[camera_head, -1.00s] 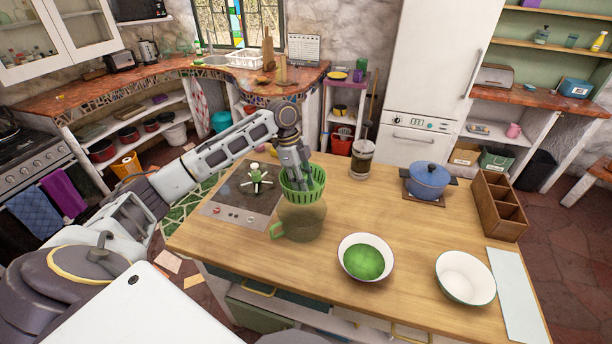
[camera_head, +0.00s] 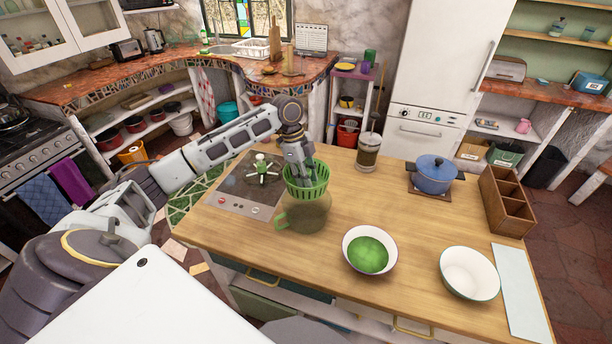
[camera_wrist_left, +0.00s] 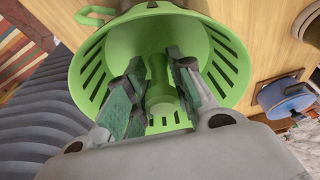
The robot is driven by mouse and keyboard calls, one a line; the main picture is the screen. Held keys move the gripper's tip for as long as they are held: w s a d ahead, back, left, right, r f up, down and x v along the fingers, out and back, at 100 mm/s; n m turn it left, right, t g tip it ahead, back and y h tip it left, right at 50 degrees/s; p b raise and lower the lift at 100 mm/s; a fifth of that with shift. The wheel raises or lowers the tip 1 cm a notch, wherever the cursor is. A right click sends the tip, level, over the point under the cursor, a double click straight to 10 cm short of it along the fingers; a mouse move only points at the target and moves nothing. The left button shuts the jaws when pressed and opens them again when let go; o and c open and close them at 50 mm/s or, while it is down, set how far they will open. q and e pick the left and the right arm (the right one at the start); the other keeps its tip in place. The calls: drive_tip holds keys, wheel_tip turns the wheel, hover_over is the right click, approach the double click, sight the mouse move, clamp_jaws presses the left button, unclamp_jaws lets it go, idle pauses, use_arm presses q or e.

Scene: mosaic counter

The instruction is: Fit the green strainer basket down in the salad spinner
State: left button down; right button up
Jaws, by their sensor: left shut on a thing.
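The green strainer basket (camera_head: 318,186) has slotted sides and is held above the salad spinner. My left gripper (camera_head: 302,166) reaches down into the basket. In the left wrist view, the gripper (camera_wrist_left: 160,100) is shut on a post in the middle of the basket (camera_wrist_left: 228,60). The salad spinner (camera_head: 308,217) is a see-through brownish bowl with a green side handle, standing on the wooden counter. The basket's lower part overlaps the spinner's mouth in the head view; I cannot tell whether they touch. My right gripper is not in view.
A hob (camera_head: 235,200) lies left of the spinner. A glass press (camera_head: 368,152) stands behind it, with a blue pot (camera_head: 433,177) and a wooden divided box (camera_head: 507,203) to the right. A bowl with green contents (camera_head: 368,254) and an empty bowl (camera_head: 470,273) stand in front right.

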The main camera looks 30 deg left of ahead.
use_arm(q)
drive_tip(key=shift+f, duration=2.55)
drive_tip(key=shift+f+b, duration=0.55)
drive_tip(key=shift+f, duration=1.9)
idle(3.0)
